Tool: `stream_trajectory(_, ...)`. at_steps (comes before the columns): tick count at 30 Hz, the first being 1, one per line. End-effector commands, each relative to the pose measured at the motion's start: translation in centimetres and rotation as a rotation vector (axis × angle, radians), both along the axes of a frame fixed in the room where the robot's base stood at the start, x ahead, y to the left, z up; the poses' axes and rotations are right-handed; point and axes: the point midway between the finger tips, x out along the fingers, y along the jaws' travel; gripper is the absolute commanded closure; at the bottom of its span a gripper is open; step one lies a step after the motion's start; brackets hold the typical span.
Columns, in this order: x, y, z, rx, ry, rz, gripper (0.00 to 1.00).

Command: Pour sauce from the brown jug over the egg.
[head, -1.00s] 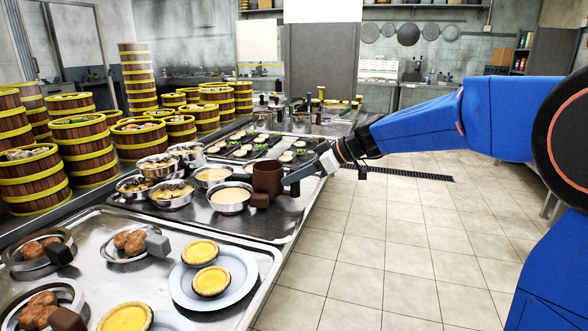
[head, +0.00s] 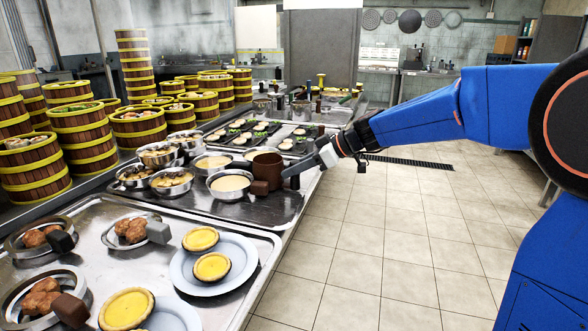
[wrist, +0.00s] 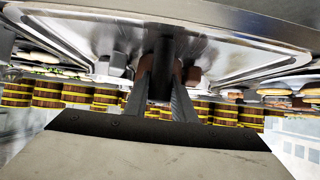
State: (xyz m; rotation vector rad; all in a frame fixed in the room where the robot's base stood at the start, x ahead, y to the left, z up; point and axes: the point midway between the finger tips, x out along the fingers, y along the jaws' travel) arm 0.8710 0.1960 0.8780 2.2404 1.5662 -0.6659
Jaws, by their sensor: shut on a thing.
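In the head view a brown jug (head: 267,166) stands upright on or just above the dark tray, to the right of a steel bowl of pale yellow filling (head: 231,184). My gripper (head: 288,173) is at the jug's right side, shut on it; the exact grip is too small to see. In the wrist view my gripper's fingers (wrist: 165,105) are close together, with a dark shape between them and brown showing behind. I cannot single out the egg; yellow-filled tarts (head: 212,267) sit on a pale plate in front.
Several steel bowls (head: 172,183) crowd the jug's left. Behind it are dark trays (head: 245,140) of small pale rounds. Tall steamer towers (head: 79,140) line the left. A near tray (head: 268,248) holds browned food in steel dishes. The tiled floor at right is clear.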

Motion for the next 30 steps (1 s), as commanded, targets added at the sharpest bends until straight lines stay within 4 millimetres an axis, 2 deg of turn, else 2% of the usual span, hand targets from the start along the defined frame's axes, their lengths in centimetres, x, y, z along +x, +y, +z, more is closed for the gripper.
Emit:
stream_trajectory(18, 0.02, 0.02, -0.62, 0.001, 0.0, 0.0, 1.0)
stream_trajectory(19, 0.03, 0.01, -0.61, 0.001, -0.001, -0.001, 0.72)
stream_trajectory(21, 0.01, 0.01, -0.62, 0.001, 0.0, 0.0, 0.55)
stream_trajectory(30, 0.0, 0.0, -0.75, -0.001, 0.001, -0.001, 0.55)
